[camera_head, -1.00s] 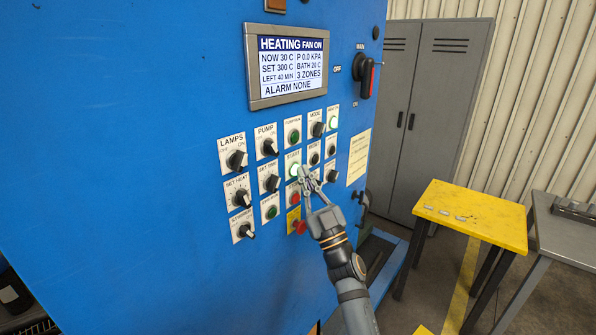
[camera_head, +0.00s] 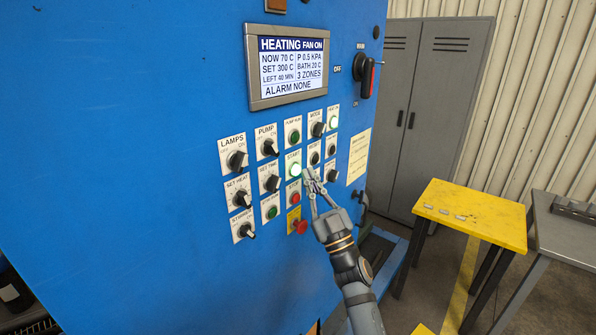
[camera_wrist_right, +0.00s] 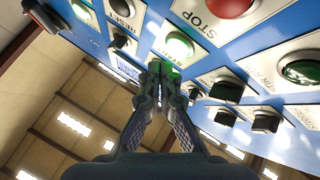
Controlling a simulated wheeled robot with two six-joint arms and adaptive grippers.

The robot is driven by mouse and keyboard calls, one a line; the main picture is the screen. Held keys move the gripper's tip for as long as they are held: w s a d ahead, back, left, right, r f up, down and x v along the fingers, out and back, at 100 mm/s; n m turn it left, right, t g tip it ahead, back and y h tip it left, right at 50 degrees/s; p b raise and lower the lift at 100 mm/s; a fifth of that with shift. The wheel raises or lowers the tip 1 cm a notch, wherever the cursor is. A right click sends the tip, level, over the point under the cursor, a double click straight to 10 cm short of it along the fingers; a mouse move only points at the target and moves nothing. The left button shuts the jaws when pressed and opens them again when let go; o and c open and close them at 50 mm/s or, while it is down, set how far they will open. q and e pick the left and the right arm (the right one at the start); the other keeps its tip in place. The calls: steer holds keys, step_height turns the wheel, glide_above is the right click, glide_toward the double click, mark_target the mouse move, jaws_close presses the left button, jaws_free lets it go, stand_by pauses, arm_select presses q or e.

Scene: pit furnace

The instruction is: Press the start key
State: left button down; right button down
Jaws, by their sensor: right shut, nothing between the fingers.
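The start key (camera_head: 294,169) is a round button, lit bright green, in the middle of the blue panel under its START label. It also shows lit in the right wrist view (camera_wrist_right: 179,46). My right gripper (camera_head: 309,177) is shut and empty, its fingertips just right of the key and a little lower in the head view. The key's face is clear of the fingers there, and a small gap seems to lie between them. In the right wrist view the closed fingertips (camera_wrist_right: 160,72) show just below the lit key. My left gripper is not in view.
The display (camera_head: 290,65) reads HEATING FAN ON, NOW 70 C, ALARM NONE. The red stop button (camera_head: 294,198) and red mushroom button (camera_head: 299,227) sit below the start key. Several knobs surround them. A yellow table (camera_head: 470,210) stands at right.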

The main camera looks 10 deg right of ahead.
steer(key=s+d, duration=0.1)
steer(key=s, duration=0.1)
steer(key=s+d, duration=0.2)
steer(key=shift+b, duration=0.4)
stand_by(0.4)
